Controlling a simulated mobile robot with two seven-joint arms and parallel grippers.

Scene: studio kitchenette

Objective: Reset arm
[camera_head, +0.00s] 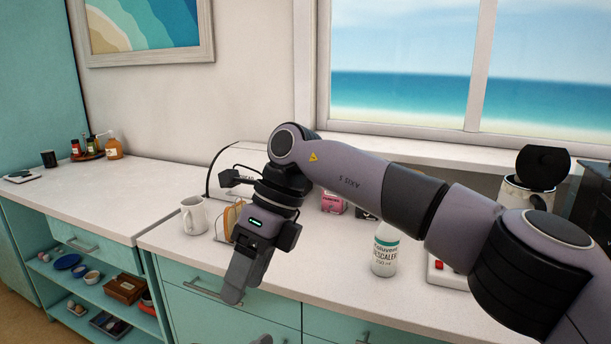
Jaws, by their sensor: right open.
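My right arm reaches in from the lower right across the white counter. My right gripper (236,291) points down in front of the counter's front edge, over the teal drawer fronts. It is open, and I see nothing between its fingers. A small grey part at the bottom edge, near the middle, is too cut off to make out. My left gripper does not show clearly.
On the counter (290,282) stand a white mug (193,215), a bread rack (233,218) behind my gripper, a white descaler bottle (385,250) and a kettle (513,192). A drawer handle (212,291) sticks out near my gripper. Open shelves (95,298) are at left.

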